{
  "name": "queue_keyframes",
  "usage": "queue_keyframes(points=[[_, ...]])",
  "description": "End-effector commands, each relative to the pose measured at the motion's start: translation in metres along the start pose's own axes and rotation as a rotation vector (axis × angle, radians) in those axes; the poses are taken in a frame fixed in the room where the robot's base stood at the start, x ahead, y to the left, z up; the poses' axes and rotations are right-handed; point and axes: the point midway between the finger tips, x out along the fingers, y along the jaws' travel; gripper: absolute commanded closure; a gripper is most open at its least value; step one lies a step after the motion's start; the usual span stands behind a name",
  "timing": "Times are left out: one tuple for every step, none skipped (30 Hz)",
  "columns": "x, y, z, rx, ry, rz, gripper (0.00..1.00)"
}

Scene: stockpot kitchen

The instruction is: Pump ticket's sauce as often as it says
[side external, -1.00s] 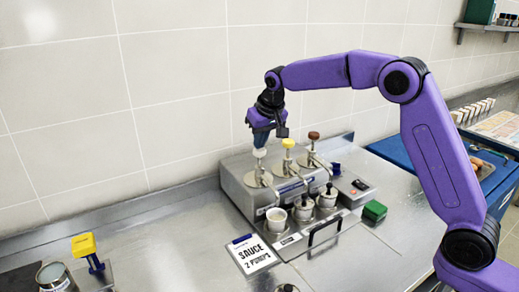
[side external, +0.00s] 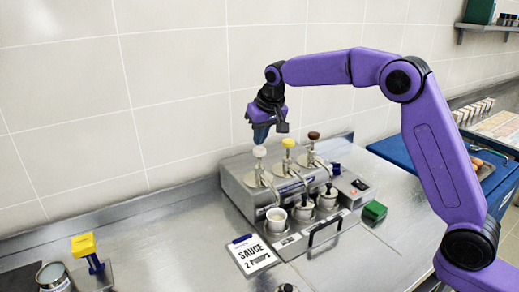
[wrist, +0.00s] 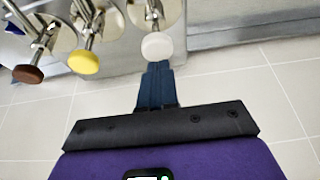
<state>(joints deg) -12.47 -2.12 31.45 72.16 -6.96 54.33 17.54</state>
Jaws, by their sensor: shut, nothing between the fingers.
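The ticket (side external: 252,254) lies on the counter in front of the pump unit and reads "SAUCE 2 PUMPS". The steel unit (side external: 240,190) carries three pumps with a white knob (side external: 259,151), a yellow knob (side external: 288,143) and a brown knob (side external: 313,135). My gripper (side external: 260,141) is shut and empty, pointing down just above the white knob. In the wrist view the shut fingertips (wrist: 157,66) lie beside the white knob (wrist: 157,46); the yellow knob (wrist: 83,62) and brown knob (wrist: 27,74) are off to the left.
A green block (side external: 374,211) sits to the right. A yellow-topped stand (side external: 84,245) and a tin (side external: 53,276) are at the lower left. The left-middle counter is clear.

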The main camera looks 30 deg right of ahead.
Motion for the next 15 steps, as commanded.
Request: queue_keyframes(points=[[0.0, 0.0, 0.0, 0.0, 0.0, 0.0, 1.0], [0.0, 0.0, 0.0, 0.0, 0.0, 0.0, 1.0], [0.0, 0.0, 0.0, 0.0, 0.0, 0.0, 1.0], [0.0, 0.0, 0.0, 0.0, 0.0, 0.0, 1.0], [0.0, 0.0, 0.0, 0.0, 0.0, 0.0, 1.0], [0.0, 0.0, 0.0, 0.0, 0.0, 0.0, 1.0], [0.0, 0.0, 0.0, 0.0, 0.0, 0.0, 1.0], [0.0, 0.0, 0.0, 0.0, 0.0, 0.0, 1.0], [0.0, 0.0, 0.0, 0.0, 0.0, 0.0, 1.0], [-0.0002, 0.0, -0.0001, 0.0, 0.0, 0.0, 1.0], [-0.0006, 0.0, -0.0003, 0.0, 0.0, 0.0, 1.0], [-0.0019, 0.0, -0.001, 0.0, 0.001, 0.0, 1.0], [-0.0034, -0.0001, -0.0018, 0.0, 0.001, 0.0, 1.0], [-0.0053, -0.0001, -0.0027, 0.0, 0.002, 0.0, 1.0], [-0.0085, -0.0002, -0.0043, 0.0, 0.003, -0.001, 1.0]])
